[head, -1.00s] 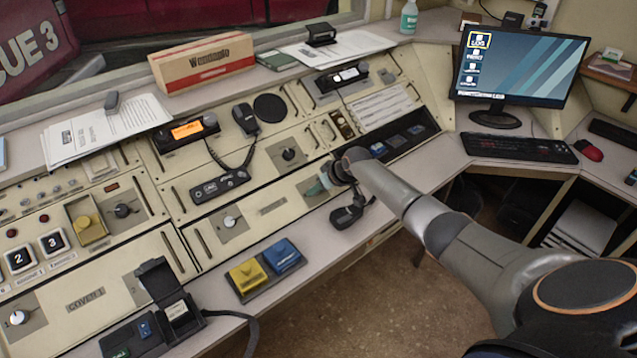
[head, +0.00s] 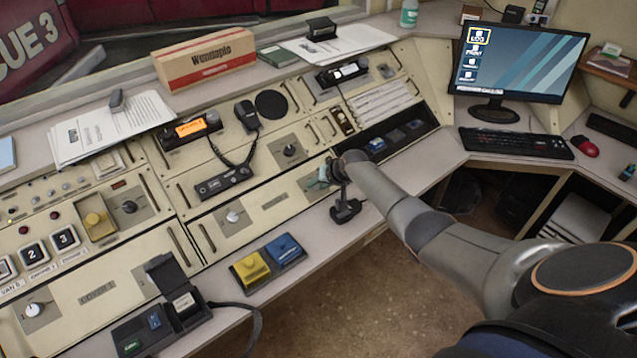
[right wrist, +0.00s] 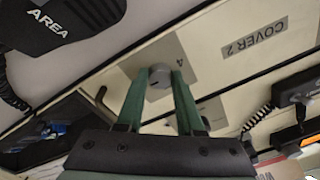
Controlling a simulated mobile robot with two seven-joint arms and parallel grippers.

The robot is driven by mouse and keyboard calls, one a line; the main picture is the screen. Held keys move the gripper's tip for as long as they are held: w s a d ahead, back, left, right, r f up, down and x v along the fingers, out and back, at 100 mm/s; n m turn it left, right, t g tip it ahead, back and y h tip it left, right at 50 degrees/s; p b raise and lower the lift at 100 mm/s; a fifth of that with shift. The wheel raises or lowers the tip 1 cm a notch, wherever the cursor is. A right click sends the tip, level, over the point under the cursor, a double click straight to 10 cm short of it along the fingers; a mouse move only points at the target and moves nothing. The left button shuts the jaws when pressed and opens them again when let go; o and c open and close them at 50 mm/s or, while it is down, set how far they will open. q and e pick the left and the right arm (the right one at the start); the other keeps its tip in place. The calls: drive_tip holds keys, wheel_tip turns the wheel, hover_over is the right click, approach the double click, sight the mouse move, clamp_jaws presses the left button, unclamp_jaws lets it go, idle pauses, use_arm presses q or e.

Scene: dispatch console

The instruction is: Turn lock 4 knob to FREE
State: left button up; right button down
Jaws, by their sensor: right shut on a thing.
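The lock 4 knob (right wrist: 160,80) is a small round grey knob on a lighter square plate (right wrist: 190,60), with a "4" beside it in the right wrist view. My right gripper (right wrist: 159,84) is shut on it, one green finger on each side. The knob's pointer and any FREE marking cannot be made out. My left gripper is not in view.
A "COVER 2" label (right wrist: 254,36) is beside the knob. A black item marked AREA (right wrist: 45,38) lies near the gripper. Yellow (head: 250,268) and blue (head: 285,250) blocks sit on the ledge. A corded handset (head: 246,117) and another white knob (head: 232,216) are to the left.

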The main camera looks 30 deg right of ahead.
drive_tip(key=shift+r, duration=0.1)
drive_tip(key=c, duration=0.8)
unclamp_jaws()
drive_tip(key=shift+p+v, duration=0.4)
drive_tip(key=shift+v, duration=5.8)
